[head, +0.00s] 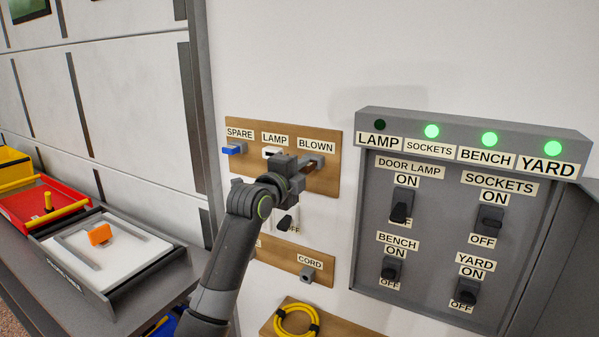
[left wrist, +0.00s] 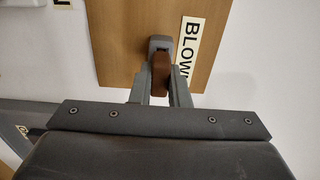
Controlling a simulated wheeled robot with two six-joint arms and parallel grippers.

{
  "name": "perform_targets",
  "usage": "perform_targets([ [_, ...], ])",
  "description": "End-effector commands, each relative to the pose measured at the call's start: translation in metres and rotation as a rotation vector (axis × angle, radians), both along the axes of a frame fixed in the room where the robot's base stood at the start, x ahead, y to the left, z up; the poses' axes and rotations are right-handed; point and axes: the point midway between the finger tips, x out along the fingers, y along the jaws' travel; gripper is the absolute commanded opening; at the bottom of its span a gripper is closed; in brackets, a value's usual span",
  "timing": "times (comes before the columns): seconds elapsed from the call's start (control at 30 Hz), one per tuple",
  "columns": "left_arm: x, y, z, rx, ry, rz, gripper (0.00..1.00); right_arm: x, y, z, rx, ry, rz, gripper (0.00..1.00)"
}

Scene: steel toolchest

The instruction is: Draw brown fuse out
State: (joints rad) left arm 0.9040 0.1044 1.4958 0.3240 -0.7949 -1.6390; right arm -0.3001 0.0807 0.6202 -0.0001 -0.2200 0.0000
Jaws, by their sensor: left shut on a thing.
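The brown fuse (left wrist: 160,75) shows in the left wrist view, at the grey holder (left wrist: 159,43) beside the BLOWN label (left wrist: 190,40). My left gripper (left wrist: 160,83) is shut on the fuse, a finger on each side. The fuse's far end meets the holder; I cannot tell how deep it sits. In the head view my left gripper (head: 308,161) is at the wooden fuse board (head: 238,165), just below the BLOWN label (head: 316,146), and hides the fuse. My right gripper is not in view.
A door lamp switch panel (head: 430,260) stands right. A white tray (head: 110,262) with an orange piece (head: 100,234) is lower left. A yellow cord coil (head: 296,320) hangs below.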

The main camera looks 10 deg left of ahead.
Motion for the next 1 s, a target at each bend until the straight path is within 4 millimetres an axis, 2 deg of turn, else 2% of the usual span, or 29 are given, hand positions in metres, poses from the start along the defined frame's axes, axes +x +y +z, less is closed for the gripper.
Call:
perform_targets([
  [0.47, 0.0110, -0.0043, 0.0000, 0.000, -0.001, 0.000, 0.00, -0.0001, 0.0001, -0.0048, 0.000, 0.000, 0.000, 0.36],
  [0.5, 0.0111, -0.0043, 0.0004, 0.000, -0.001, 0.000, 0.18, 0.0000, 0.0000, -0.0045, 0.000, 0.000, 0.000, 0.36],
  [0.67, 0.0109, -0.0042, 0.0003, 0.000, -0.001, 0.000, 0.39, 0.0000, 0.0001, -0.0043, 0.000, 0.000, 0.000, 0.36],
  [1.0, 0.0097, -0.0035, -0.0005, 0.000, 0.000, 0.000, 0.41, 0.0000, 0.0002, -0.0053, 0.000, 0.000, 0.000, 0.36],
])
